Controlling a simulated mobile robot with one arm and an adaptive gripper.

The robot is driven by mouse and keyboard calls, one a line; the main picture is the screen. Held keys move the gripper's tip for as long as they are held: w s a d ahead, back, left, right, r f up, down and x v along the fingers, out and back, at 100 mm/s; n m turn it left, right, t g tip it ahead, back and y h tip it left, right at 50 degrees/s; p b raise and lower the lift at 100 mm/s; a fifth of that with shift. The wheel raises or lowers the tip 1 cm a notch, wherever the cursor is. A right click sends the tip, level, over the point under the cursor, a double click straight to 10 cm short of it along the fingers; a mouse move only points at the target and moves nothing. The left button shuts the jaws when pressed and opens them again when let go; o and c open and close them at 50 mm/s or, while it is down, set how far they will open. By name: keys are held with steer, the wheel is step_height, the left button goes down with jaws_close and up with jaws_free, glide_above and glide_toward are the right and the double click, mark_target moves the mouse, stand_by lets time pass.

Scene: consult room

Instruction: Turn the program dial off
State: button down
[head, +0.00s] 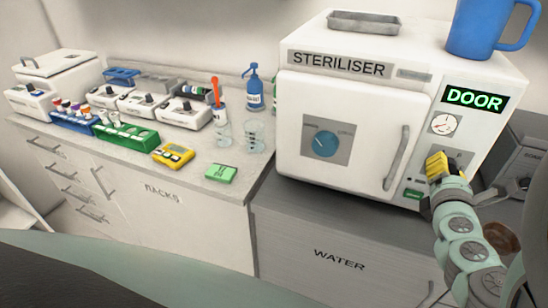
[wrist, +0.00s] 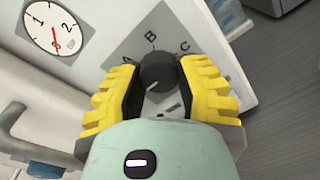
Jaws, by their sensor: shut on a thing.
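The program dial (wrist: 157,70) is a dark round knob on a grey plate lettered A, B and C (wrist: 150,40), on the front of the white steriliser (head: 345,150). A pale pointer line shows on the knob. In the wrist view my gripper (wrist: 160,85) has its yellow-padded fingers on both sides of the knob, shut on it. In the head view my gripper (head: 440,165) is at the right side of the steriliser front and hides most of the knob. An off mark is not readable in the wrist view.
A clock-like gauge (head: 445,123) and a green lit DOOR sign (head: 473,100) sit above the dial. The door handle (head: 397,158) stands out to the left. A blue mug (head: 480,28) and a metal tray (head: 364,22) are on top.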

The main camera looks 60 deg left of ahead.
steer(key=shift+f, duration=0.15)
steer(key=c, duration=0.5)
jaws_free()
steer(key=shift+a, duration=0.1)
